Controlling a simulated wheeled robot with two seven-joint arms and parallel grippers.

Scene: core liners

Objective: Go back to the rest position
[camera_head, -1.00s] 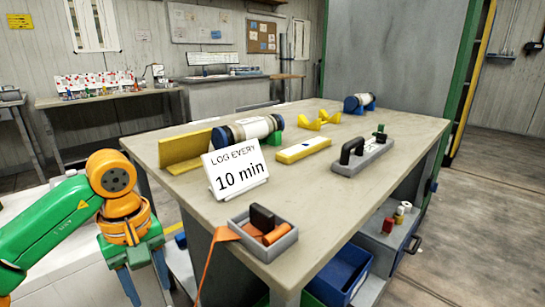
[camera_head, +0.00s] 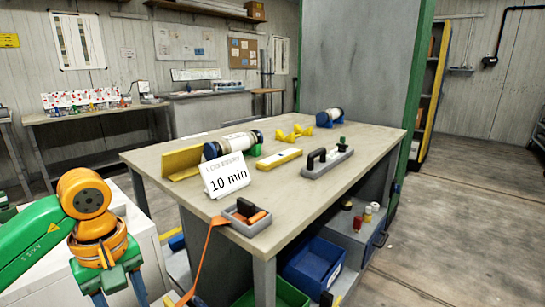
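My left gripper (camera_head: 117,290) hangs at the lower left, fingers pointing down, in front of a white unit and left of the workbench (camera_head: 262,208). Its two blue fingers stand apart, and nothing shows between them; the tips are cut off by the frame's lower edge. My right gripper is out of view. On the bench stand a capped core liner (camera_head: 234,144) on a green cradle and a second liner (camera_head: 329,117) on a blue cradle at the far end.
A sign reading "10 min" (camera_head: 226,176), a grey tray (camera_head: 246,220) with orange items, a yellow bar (camera_head: 279,159) and a grey block with a black handle (camera_head: 327,162) are on the bench. Blue (camera_head: 312,266) and green bins sit below. Floor at right is clear.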

